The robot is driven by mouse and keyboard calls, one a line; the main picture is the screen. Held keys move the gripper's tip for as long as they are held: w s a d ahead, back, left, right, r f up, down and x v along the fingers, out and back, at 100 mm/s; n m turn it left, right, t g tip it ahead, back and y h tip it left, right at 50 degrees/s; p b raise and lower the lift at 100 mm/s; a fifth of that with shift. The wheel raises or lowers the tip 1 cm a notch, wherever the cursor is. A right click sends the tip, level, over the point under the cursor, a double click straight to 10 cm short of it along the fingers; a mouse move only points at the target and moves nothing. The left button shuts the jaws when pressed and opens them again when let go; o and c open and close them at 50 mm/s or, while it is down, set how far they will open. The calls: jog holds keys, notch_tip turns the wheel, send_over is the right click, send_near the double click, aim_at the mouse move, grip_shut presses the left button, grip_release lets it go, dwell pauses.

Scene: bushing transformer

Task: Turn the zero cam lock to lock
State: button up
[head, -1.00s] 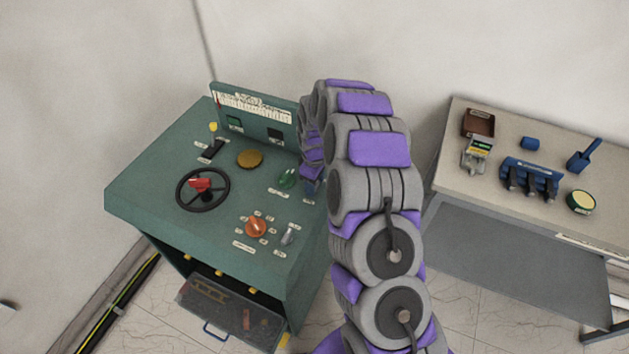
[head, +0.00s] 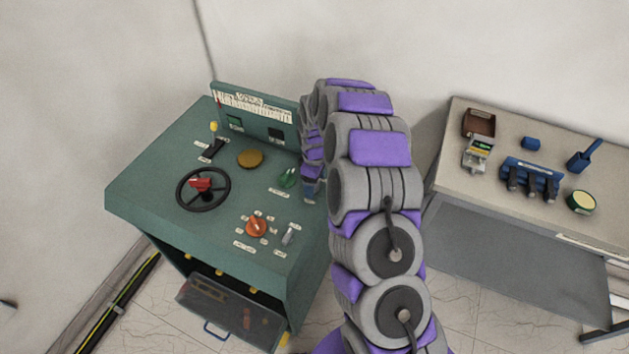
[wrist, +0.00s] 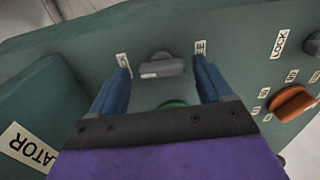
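A grey knob (wrist: 161,68) with a small white mark on its face stands on the green panel in the wrist view. In the head view my gripper (head: 309,192) is at the console's right edge, mostly behind my arm, and this knob is hidden there.
The green console (head: 140,190) also carries a black handwheel (head: 179,190), a green knob (head: 288,178), an orange selector (head: 256,227) and another grey knob (head: 288,235). A raised back panel (head: 255,118) stands behind. A table with tools (head: 450,185) is at right.

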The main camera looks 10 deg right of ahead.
notch_tip(320, 180, up, 17)
jog(key=p, duration=0.1)
jog(key=shift+r, duration=0.15)
dwell(0.5)
dwell(0.4)
jog(key=s+a+r+m+b, duration=0.15)
jog(key=s+r, duration=0.25)
jog(key=s, duration=0.6)
jog(key=s+r+m+b, duration=0.1)
jog(key=s+r+m, duration=0.2)
jog(key=s, duration=0.7)
jog(key=s+d+f+m+g+b, duration=0.1)
jog(key=s+m, duration=0.2)
jog(key=s, duration=0.8)
jog(key=s+d+f+m+b, duration=0.1)
jog(key=s+f+m, duration=0.1)
jog(key=s, duration=1)
jog(key=shift+m+g, duration=0.4)
jog(key=shift+m, duration=0.35)
